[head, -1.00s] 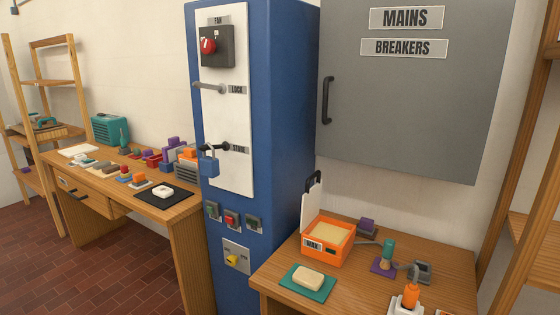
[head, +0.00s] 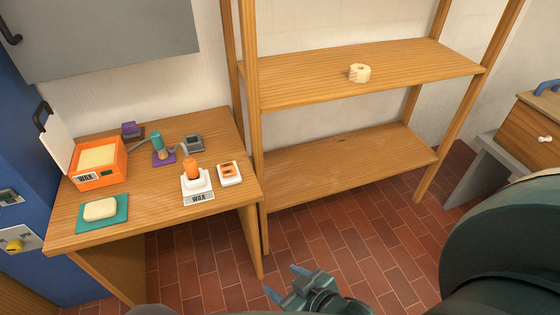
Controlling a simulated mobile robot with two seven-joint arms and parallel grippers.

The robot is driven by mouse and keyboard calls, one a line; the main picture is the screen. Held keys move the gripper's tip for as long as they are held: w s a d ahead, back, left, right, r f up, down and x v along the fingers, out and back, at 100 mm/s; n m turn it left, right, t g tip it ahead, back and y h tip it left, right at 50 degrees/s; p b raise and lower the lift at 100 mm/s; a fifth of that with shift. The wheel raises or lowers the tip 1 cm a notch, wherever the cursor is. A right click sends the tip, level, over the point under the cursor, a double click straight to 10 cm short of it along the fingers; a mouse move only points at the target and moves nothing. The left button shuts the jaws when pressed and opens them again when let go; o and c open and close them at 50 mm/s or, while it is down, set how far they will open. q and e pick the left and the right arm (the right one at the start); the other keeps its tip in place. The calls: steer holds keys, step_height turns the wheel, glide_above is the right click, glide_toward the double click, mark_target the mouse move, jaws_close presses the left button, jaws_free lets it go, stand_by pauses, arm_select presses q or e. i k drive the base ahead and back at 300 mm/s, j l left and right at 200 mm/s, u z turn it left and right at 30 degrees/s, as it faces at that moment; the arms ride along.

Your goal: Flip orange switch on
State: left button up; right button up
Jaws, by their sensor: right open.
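A small white box with orange parts (head: 229,173) lies on the right part of the small wooden table, beside an orange-handled tool on a white stand (head: 196,182). It looks like the orange switch, but its on or off position is too small to tell. My right gripper (head: 285,282) is at the bottom, over the brick floor, in front of and below the table. It is open and empty, well apart from the box. My left gripper is not in view.
The wooden table (head: 160,222) also bears an orange wax box (head: 98,178), a cream block (head: 100,209) on a teal mat and a teal-handled tool (head: 157,144). A wooden shelf (head: 335,172) stands to the right. Brick floor (head: 350,240) is free before it.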

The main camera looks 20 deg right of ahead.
mark_target(229, 169)
steer(key=z, duration=0.35)
steer(key=l+z, duration=0.15)
steer(key=l, duration=0.45)
steer(key=i+l+z, duration=0.15)
steer(key=l, duration=0.4)
steer(key=i+j, duration=0.1)
steer(key=i, duration=0.4)
